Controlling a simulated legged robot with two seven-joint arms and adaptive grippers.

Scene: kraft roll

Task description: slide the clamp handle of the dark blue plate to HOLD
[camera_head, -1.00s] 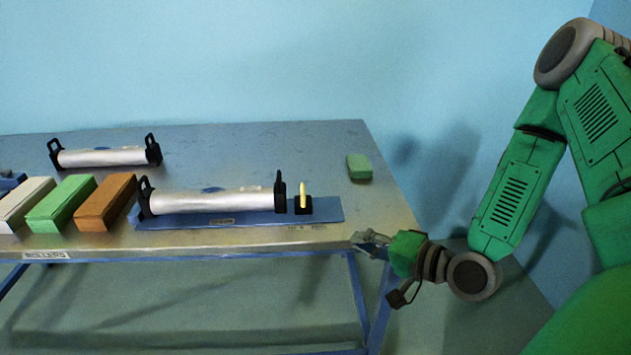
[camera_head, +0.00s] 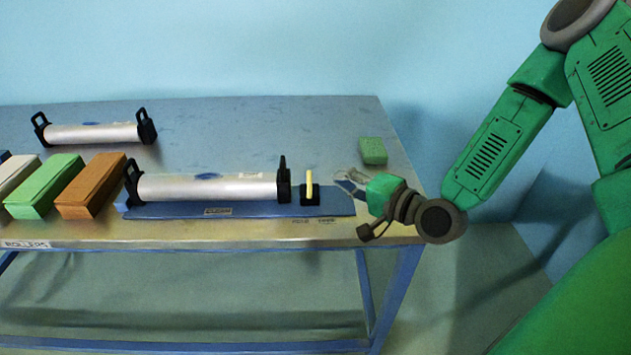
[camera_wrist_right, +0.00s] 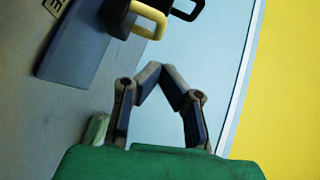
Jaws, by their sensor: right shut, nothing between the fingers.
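The dark blue plate (camera_head: 240,210) lies along the table's front edge with a metal roller (camera_head: 210,187) in black end brackets above it. The clamp handle (camera_head: 309,184) is a yellow upright grip on a black block near the plate's right end. In the right wrist view the handle (camera_wrist_right: 148,20) shows as a yellow loop at the top, beyond the fingers. My right gripper (camera_head: 345,180) is just right of the handle, apart from it, near the plate's right end. Its fingertips (camera_wrist_right: 163,73) meet with nothing between them. My left gripper is not in view.
A green block (camera_head: 373,151) lies behind my right gripper. Orange (camera_head: 91,186) and green (camera_head: 45,187) long blocks, and a pale one, stand left of the plate. A second roller (camera_head: 95,134) is at the back left. The table's middle back is clear.

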